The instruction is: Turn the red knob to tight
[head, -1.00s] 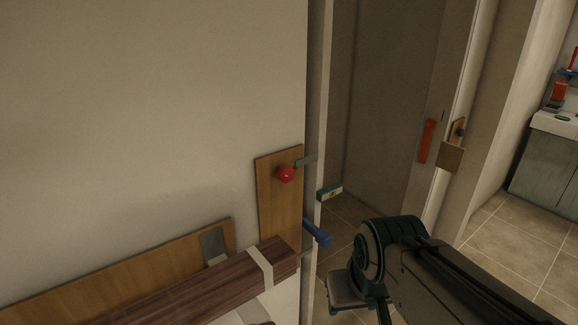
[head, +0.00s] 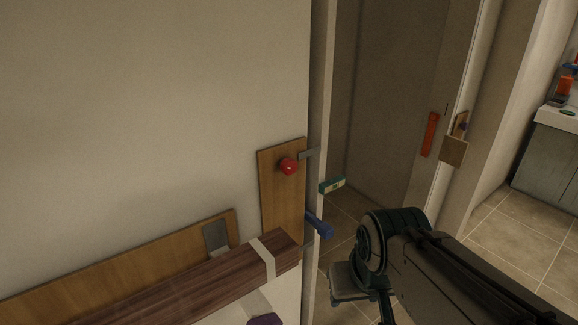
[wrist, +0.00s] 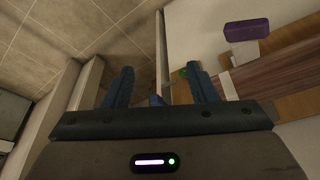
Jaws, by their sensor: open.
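The red knob (head: 289,166) is a small round knob on an upright wooden panel (head: 281,200) at the wall's edge, in the head view. A grey metal tab (head: 309,154) sticks out right of it. I cannot make out the knob in the wrist view, nor any tight mark. My gripper (wrist: 160,84) is open in the wrist view, its two dark fingers wide apart with nothing gripped. It is below and right of the knob, apart from it. In the head view my arm fills the lower right.
A blue handle (head: 319,226) and a green-and-white block (head: 332,185) stick out below the knob. A brown beam (head: 195,285) with pale straps lies in front of the panel. A purple block (wrist: 247,30) is near it. An orange handle (head: 430,134) is beyond the doorway.

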